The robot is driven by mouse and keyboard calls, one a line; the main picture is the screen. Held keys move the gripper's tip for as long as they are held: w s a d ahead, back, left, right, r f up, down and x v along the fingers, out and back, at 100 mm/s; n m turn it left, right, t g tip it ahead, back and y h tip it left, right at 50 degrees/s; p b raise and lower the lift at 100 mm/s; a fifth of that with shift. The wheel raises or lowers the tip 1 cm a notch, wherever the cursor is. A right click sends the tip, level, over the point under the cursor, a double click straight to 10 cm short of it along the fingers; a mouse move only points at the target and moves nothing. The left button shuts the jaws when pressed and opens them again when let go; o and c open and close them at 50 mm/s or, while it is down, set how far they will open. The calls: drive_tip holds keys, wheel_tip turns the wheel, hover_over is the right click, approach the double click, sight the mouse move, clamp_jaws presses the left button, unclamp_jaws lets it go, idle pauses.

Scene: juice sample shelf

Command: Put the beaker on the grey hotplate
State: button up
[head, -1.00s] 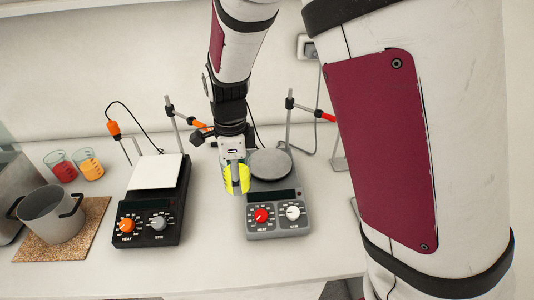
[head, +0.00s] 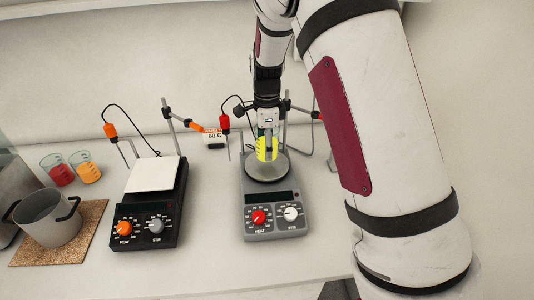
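A beaker of yellow liquid (head: 261,154) is in my gripper (head: 268,150), with a grey finger across its front. The beaker is upright over the rear half of the round plate of the grey hotplate (head: 267,172). I cannot tell whether its base touches the plate or is slightly above it. The grey hotplate has a red HEAT knob and a white STIR knob at its front.
A black hotplate (head: 153,177) with a white square top stands to the left. Beakers of red (head: 61,175) and orange (head: 89,173) liquid stand further left, behind a pot (head: 48,219) on a cork mat (head: 92,226). A red-handled probe (head: 224,124) and stand rods are close behind the grey hotplate.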

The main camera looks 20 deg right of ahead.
drive_tip(key=shift+f+p, duration=0.4)
drive_tip(key=shift+f, duration=1.15)
drive_tip(key=o, duration=1.4)
drive_tip(key=shift+o, duration=0.2)
